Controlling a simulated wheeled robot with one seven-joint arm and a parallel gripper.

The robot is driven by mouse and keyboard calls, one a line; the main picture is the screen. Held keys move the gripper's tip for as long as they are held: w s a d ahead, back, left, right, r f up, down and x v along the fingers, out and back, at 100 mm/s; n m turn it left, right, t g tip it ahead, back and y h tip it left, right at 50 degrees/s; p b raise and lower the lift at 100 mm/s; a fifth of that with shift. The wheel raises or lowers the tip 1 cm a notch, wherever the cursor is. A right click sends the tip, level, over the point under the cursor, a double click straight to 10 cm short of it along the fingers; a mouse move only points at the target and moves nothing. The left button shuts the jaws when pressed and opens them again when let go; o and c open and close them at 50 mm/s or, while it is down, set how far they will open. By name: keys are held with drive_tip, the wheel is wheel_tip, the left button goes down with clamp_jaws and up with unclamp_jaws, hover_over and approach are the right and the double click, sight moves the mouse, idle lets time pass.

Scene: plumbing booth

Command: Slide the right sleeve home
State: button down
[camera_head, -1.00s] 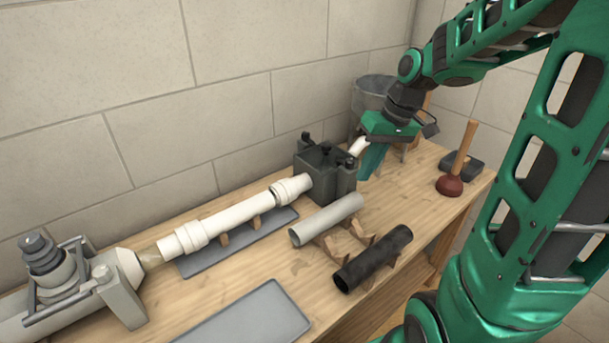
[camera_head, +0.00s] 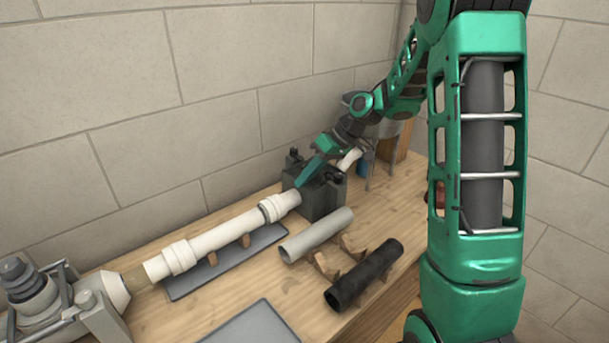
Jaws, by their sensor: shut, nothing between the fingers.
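The white pipe (camera_head: 225,232) lies in line on wooden rests over a grey mat, between the fitting at the left and the dark grey clamp block (camera_head: 326,198). The right sleeve (camera_head: 273,207) is a white collar near the pipe's right end, with a dark line at its left edge. Another white sleeve (camera_head: 180,257) sits near the left end. My gripper (camera_head: 303,180) is shut and empty, its fingertips pointing down-left at the block's left side, above and right of the right sleeve. I cannot tell whether it touches the block or pipe.
A grey pipe (camera_head: 317,235) and a black pipe (camera_head: 364,274) lie on wooden cradles in front. A grey tray (camera_head: 254,325) lies at the front edge. A bucket and a plunger, mostly behind my arm, stand at the right. A tiled wall runs behind the bench.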

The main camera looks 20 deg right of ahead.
sight(272, 205)
drive_tip(key=shift+x, duration=2.7)
drive_tip(key=a, duration=0.1)
drive_tip(key=s+a, duration=0.1)
drive_tip(key=a, duration=0.3)
drive_tip(key=shift+s, duration=0.3)
drive_tip(key=shift+d+r, duration=0.1)
drive_tip(key=shift+d, duration=0.05)
